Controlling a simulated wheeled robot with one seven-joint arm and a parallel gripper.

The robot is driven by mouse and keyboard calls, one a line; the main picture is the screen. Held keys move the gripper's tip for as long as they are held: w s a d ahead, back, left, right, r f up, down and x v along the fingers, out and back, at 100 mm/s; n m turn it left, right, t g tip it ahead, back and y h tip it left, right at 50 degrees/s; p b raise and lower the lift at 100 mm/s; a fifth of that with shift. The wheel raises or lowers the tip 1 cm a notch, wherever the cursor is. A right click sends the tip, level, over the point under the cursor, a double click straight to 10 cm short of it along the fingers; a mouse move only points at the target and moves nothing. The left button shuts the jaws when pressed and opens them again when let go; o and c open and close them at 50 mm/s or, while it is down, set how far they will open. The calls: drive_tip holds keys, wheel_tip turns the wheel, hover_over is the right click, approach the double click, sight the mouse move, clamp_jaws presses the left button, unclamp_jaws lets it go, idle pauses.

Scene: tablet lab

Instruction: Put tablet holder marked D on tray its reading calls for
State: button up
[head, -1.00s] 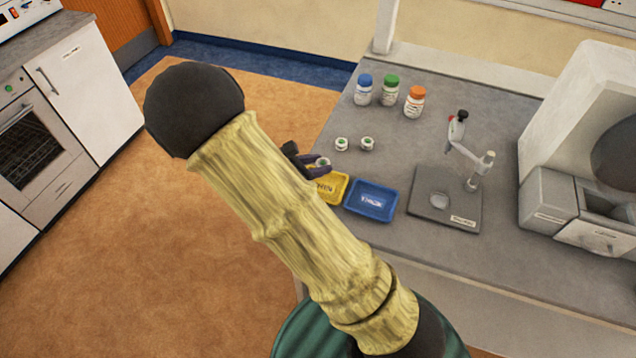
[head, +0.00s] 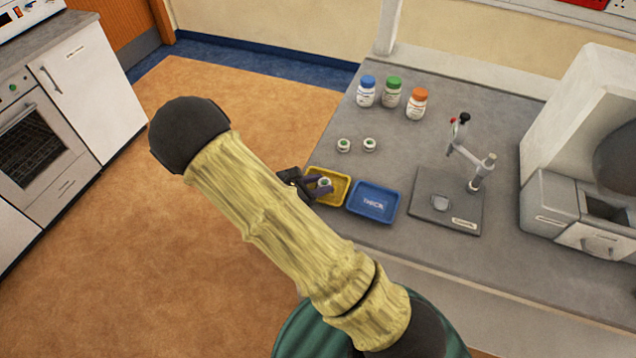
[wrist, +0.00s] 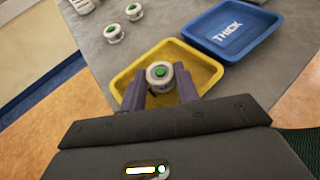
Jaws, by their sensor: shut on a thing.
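My gripper (wrist: 164,92) is shut on a small round white tablet holder (wrist: 156,72) with a green top. It holds the holder over the yellow tray (wrist: 198,62); whether the holder touches the tray floor I cannot tell. No letter on the holder is readable. In the head view my gripper (head: 316,186) is at the left part of the yellow tray (head: 343,179), partly behind my arm. The blue tray (head: 372,202) lies just right of it, and its label reads THICK in the wrist view (wrist: 265,40). The yellow tray's label is hidden.
Two more tablet holders (head: 344,145) (head: 370,144) stand behind the trays. Bottles with blue, green and orange caps (head: 391,93) stand farther back. A gauge on a dark base (head: 450,200) is right of the blue tray, and a large white machine (head: 572,200) is farther right.

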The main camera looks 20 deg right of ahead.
drive_tip(key=shift+f, duration=0.1)
drive_tip(key=o, duration=1)
drive_tip(key=shift+r, duration=0.2)
drive_tip(key=b+v, duration=0.1)
drive_tip(key=v, duration=1.1)
